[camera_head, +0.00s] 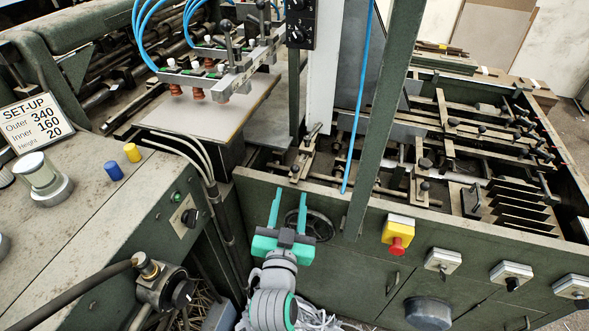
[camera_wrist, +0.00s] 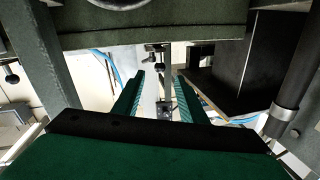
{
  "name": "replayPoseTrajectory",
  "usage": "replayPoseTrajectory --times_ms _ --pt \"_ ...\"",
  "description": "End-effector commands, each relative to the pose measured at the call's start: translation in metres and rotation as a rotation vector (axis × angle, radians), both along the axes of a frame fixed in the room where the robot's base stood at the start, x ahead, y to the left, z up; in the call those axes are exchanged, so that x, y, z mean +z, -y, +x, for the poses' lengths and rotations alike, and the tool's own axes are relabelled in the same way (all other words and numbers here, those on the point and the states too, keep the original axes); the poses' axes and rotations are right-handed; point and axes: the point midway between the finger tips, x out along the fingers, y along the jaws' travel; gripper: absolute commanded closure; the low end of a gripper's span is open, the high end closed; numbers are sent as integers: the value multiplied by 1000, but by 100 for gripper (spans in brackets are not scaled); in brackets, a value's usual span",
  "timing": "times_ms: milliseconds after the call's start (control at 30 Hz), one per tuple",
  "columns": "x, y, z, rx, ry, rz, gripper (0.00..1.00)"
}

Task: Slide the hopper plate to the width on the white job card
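The white job card (camera_head: 33,117) at the left reads SET-UP, Outer 340, Inner 160, Height 20. A greyboard sheet (camera_head: 195,118) lies under the suction cups (camera_head: 198,93). A pale upright plate (camera_head: 322,85) stands just right of it; I cannot tell whether this is the hopper plate. My gripper (camera_head: 290,203) is in front of the green machine side, below the hopper area, with its teal fingers pointing away from me. In the wrist view its fingers (camera_wrist: 161,80) are apart with nothing between them.
A handwheel (camera_head: 318,226) is close behind my gripper. A green post (camera_head: 384,110) rises to its right. A red stop button (camera_head: 397,245) and knobs line the machine front. The control desk (camera_head: 75,210) with blue and yellow buttons is at the left. Cables hang between desk and machine.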

Motion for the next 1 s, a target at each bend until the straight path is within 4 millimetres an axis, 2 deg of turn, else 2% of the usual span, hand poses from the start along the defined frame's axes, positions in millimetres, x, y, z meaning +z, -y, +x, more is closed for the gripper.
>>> replayPoseTrajectory --times_ms 233,500,700,1000 --pt "3 3 21 -5 3 5 62" --pt "3 8 67 -4 4 4 62" --pt "3 11 95 -2 2 5 62" --pt "3 13 109 -2 2 3 62"
